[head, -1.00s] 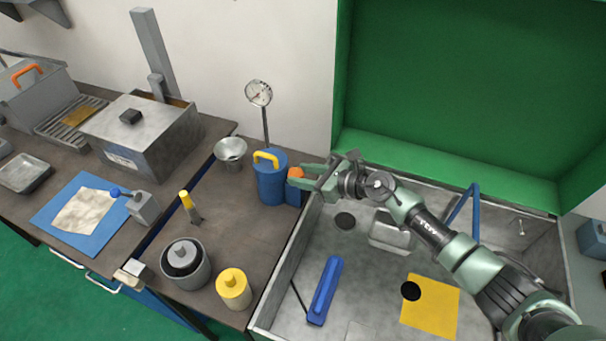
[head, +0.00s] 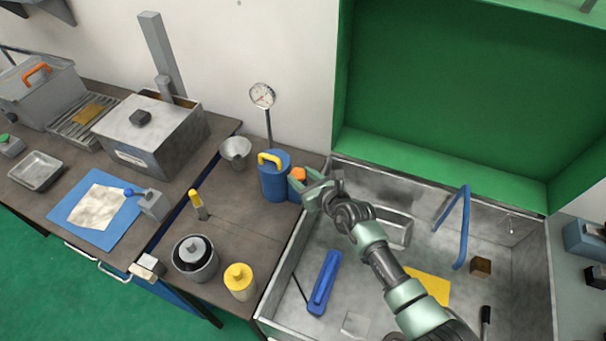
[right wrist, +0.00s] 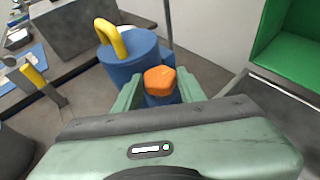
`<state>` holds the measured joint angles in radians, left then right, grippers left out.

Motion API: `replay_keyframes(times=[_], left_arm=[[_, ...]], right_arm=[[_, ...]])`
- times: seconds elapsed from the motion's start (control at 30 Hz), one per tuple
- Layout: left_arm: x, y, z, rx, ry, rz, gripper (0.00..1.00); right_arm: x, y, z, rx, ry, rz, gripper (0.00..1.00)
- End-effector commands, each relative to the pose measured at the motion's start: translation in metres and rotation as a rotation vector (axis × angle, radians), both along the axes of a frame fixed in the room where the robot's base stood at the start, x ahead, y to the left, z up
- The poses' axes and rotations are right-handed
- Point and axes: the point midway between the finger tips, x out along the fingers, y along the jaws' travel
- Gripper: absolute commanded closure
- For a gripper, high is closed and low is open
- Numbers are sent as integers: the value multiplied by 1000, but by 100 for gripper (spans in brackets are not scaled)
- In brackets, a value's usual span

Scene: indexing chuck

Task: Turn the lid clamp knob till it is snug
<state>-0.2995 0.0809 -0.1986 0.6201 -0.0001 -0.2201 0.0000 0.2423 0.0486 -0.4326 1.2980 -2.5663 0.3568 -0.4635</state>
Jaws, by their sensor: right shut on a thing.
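The orange clamp knob (head: 298,174) sits on a blue block at the right side of the blue canister (head: 273,180), which has a yellow handle on its lid. My right gripper (head: 304,187) reaches in from the right and is shut on the knob. In the right wrist view, the knob (right wrist: 160,80) stands between the two green fingers (right wrist: 159,93), with the canister (right wrist: 130,60) just behind and left. Whether the clamp is tight cannot be seen. My left gripper is not in view.
A dial gauge on a post (head: 262,96) and a metal funnel cup (head: 235,150) stand behind the canister. A yellow-handled tool (head: 197,203), grey pot (head: 194,260) and yellow container (head: 239,281) are left and front. The metal sink (head: 352,325) lies to the right.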

Motion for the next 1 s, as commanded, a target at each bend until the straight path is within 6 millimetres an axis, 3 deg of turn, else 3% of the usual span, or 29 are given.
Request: replay_keyframes(times=[0.33,0.9,0.93,1.0], left_arm=[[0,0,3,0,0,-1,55],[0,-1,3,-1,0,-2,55],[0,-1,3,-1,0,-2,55],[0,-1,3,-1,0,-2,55]], right_arm=[[-2,3,0,-1,1,-105,100],[-1,2,0,-6,-3,-125,100],[-1,2,0,-6,-3,-125,52],[-1,2,0,-6,-3,-125,39]])
